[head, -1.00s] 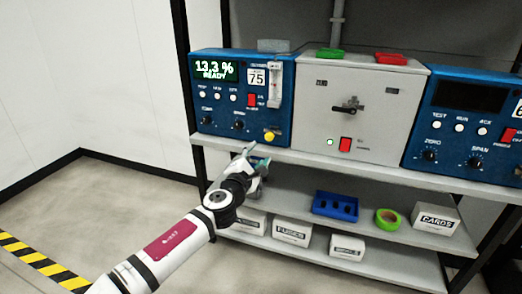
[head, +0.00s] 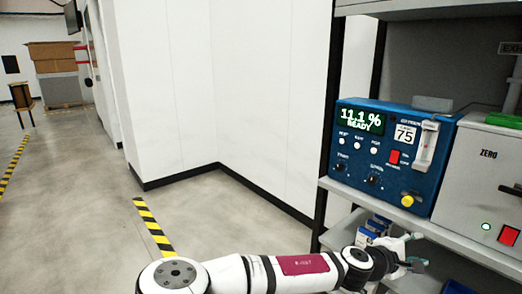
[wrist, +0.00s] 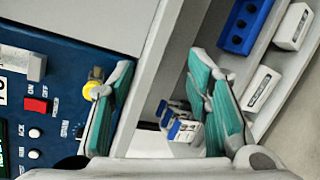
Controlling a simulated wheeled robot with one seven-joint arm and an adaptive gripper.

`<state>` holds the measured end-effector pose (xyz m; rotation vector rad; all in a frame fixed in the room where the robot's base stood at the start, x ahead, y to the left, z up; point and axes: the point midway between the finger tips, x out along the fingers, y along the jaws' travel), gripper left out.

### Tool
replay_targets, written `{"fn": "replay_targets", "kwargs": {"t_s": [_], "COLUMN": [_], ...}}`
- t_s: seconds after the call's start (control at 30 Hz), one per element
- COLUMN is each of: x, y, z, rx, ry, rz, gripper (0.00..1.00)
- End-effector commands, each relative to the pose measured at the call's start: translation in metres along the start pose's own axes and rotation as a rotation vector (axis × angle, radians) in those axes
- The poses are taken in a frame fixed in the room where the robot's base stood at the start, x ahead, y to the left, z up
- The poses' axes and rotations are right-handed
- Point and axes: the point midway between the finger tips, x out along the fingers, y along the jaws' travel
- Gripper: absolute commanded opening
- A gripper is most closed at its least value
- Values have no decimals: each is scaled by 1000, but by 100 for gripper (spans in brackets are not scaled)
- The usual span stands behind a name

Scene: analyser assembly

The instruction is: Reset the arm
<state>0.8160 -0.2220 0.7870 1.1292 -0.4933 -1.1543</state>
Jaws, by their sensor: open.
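My arm stretches along the bottom of the head view to the right. My gripper (head: 416,251) is at its end, in front of the rack near the shelf edge below the blue analyser (head: 388,160). In the wrist view my gripper (wrist: 165,75) shows two teal-padded fingers spread apart with nothing between them. The left finger overlaps the analyser's front beside its yellow knob (wrist: 93,85). I cannot tell whether it touches. The analyser's display (head: 361,119) reads 11.1 % READY.
A grey cabinet (head: 487,190) stands right of the analyser. A white wall (head: 250,90) and open floor (head: 70,200) with striped tape lie to the left.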

Motion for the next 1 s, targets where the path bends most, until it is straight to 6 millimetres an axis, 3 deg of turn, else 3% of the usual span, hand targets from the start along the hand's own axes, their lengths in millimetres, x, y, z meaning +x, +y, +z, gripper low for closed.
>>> {"fn": "replay_targets", "kwargs": {"t_s": [0.1,0.23,0.5,0.73,1.0], "x": [2,-10,-63,-123,-193], "y": [-43,-84,-140,-149,-123], "z": [22,37,48,48,56], "rx": [104,198,363,468,552], "ry": [-58,-113,-184,-197,-156], "rz": [-192,-386,-760,-1036,-1289], "gripper": [44,44,44,44,44]}}
